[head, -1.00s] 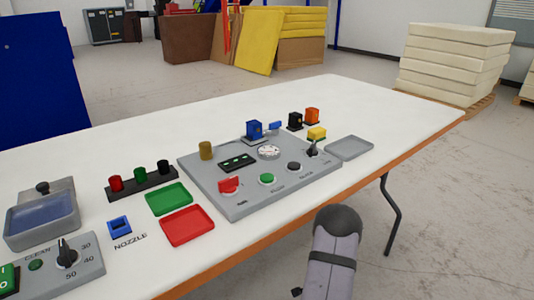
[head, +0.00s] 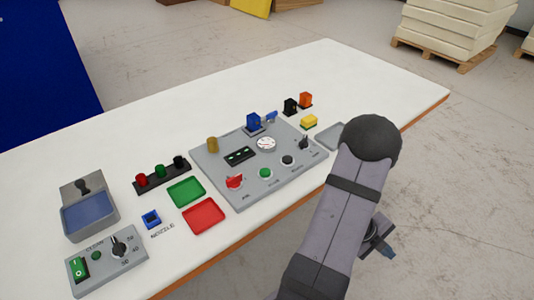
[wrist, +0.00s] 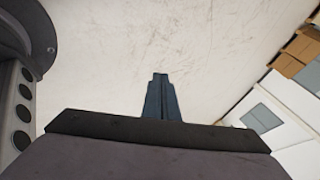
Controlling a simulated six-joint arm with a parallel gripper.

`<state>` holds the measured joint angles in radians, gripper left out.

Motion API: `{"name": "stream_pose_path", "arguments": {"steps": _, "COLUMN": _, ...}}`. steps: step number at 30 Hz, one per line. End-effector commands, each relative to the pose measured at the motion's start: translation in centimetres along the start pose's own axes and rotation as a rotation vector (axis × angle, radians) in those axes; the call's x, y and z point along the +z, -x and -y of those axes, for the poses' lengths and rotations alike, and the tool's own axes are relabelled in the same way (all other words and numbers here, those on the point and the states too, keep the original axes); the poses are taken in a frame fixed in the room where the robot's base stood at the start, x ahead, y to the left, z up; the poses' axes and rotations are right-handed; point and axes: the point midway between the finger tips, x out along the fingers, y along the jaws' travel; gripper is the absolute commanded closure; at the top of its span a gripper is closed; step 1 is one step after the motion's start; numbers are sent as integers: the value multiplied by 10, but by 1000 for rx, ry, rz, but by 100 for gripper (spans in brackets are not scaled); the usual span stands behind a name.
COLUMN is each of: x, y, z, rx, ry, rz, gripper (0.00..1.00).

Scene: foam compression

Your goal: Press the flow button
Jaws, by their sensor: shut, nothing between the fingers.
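The grey control panel (head: 222,183) lies on the white table. Along its front edge are a red switch (head: 234,182), a round green button (head: 265,173) and a round black button (head: 288,160). The printing below them is too small to read surely, so I cannot tell which is labelled flow. My gripper (head: 389,252) is off the table's front edge, to the right of and apart from the panel, partly behind my arm. In the wrist view my gripper (wrist: 157,78) has its dark fingers together, with nothing between them, over bare floor.
Red (head: 204,216) and green (head: 186,192) trays lie left of the panel. A grey tray (head: 329,137) sits at its right, partly behind my arm. A second control box (head: 107,262) stands at the table's left end. The back of the table is clear.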

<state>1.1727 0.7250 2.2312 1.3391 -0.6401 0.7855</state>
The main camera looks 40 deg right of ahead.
Motion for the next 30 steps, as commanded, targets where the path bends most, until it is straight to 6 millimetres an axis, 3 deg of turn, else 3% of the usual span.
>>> {"name": "stream_pose_path", "arguments": {"steps": 1, "x": -23, "y": 21, "z": 9, "rx": 26, "ry": -44, "rz": -38, "gripper": 100}}
{"name": "stream_pose_path", "arguments": {"steps": 6, "x": -82, "y": 65, "z": 5, "rx": 135, "ry": -188, "rz": -165, "gripper": 100}}
{"name": "stream_pose_path", "arguments": {"steps": 9, "x": -101, "y": 92, "z": 0, "rx": 206, "ry": -241, "rz": -196, "gripper": 100}}
{"name": "stream_pose_path", "arguments": {"steps": 11, "x": -102, "y": 107, "z": -2, "rx": 246, "ry": -245, "rz": -181, "gripper": 100}}
{"name": "stream_pose_path", "arguments": {"steps": 14, "x": -88, "y": 130, "z": 0, "rx": 302, "ry": -202, "rz": -91, "gripper": 100}}
{"name": "stream_pose_path", "arguments": {"steps": 20, "x": -19, "y": 180, "z": 8, "rx": 356, "ry": 25, "rz": 241, "gripper": 100}}
{"name": "stream_pose_path", "arguments": {"steps": 24, "x": 25, "y": 225, "z": 11, "rx": 359, "ry": 191, "rz": 470, "gripper": 100}}
{"name": "stream_pose_path", "arguments": {"steps": 30, "x": 72, "y": 299, "z": 13, "rx": 333, "ry": 410, "rz": 779, "gripper": 100}}
